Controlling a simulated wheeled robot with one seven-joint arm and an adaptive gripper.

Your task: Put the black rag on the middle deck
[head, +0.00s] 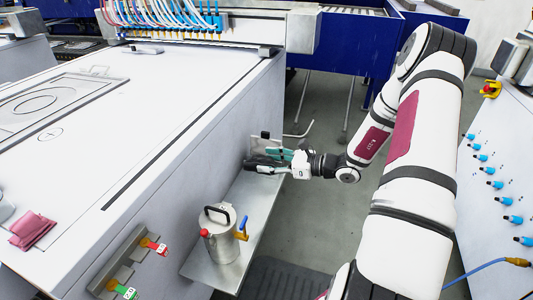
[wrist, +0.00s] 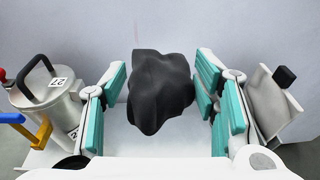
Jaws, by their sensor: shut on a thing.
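The black rag (head: 262,166) is at my gripper (head: 280,161), beside the side wall of the big white machine. In the wrist view the crumpled rag (wrist: 162,88) lies between the teal finger pads of my gripper (wrist: 165,95), which is shut on it. The rag is at the far end of a grey side shelf (head: 262,200); I cannot tell whether it touches the shelf. The machine's broad white top (head: 150,100) is higher than the shelf. No label shows which surface is the middle deck.
A metal canister (head: 221,240) with a black handle, red knob and blue-yellow valve stands on the shelf's near part. A metal plate with a black knob (wrist: 285,77) is right of my fingers. A dark red cloth (head: 32,230) lies on the white top. Red and green tagged valves (head: 150,243) line the wall.

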